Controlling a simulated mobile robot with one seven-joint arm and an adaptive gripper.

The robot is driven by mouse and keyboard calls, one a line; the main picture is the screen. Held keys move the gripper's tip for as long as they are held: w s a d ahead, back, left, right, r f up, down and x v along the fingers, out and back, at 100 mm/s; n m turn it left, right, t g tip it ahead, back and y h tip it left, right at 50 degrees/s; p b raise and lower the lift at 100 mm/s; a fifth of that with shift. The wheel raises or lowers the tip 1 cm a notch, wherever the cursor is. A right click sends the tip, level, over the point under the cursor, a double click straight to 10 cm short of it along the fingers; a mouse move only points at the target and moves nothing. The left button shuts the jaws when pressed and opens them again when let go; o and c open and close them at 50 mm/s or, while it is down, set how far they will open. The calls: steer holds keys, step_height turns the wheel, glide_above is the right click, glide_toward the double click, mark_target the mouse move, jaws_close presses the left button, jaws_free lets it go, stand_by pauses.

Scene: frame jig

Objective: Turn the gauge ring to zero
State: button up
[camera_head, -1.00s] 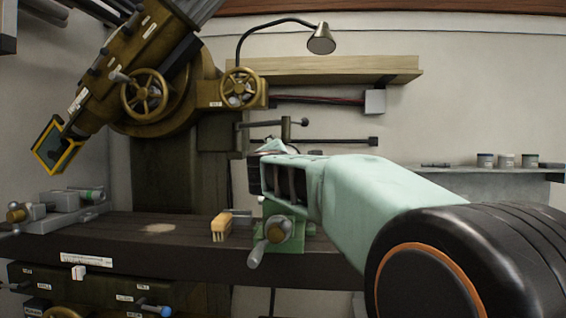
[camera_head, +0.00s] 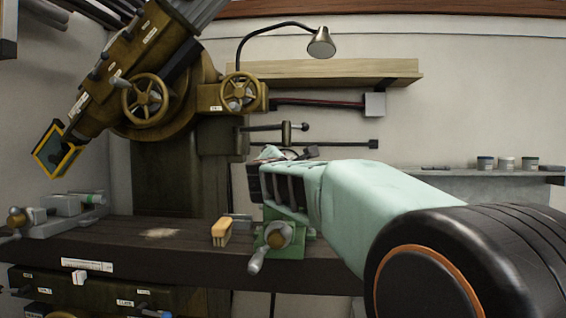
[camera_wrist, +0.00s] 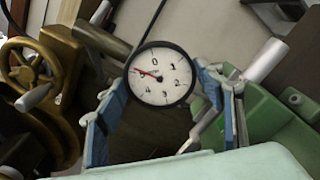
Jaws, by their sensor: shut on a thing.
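The gauge (camera_wrist: 161,86) shows in the wrist view as a round white dial with a black ring (camera_wrist: 187,98). Its 0 is near the top, tilted slightly left. The red needle (camera_wrist: 146,72) points left and slightly up, to the left of the 0. My gripper (camera_wrist: 160,92) has its blue fingers on both sides of the ring and is shut on it. In the head view my gripper (camera_head: 268,172) reaches left above the green vise (camera_head: 290,240). There the dial face is not readable and my gripper hides most of the gauge.
A brush (camera_head: 221,231) lies on the dark table (camera_head: 130,250) left of the vise. The vise handle (camera_head: 257,262) hangs in front. A large machine with handwheels (camera_head: 146,100) stands behind. A lamp (camera_head: 320,42) hangs above.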

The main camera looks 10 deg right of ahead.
steer(key=n+p, duration=0.4)
steer(key=n, duration=0.6)
steer(key=shift+a+r, duration=0.1)
steer(key=o, duration=0.6)
steer(key=shift+c, duration=0.2)
steer(key=shift+o, duration=0.3)
steer(key=b+v, duration=0.1)
steer(key=v, duration=0.6)
steer(key=shift+b, duration=0.4)
steer(key=shift+w, duration=0.1)
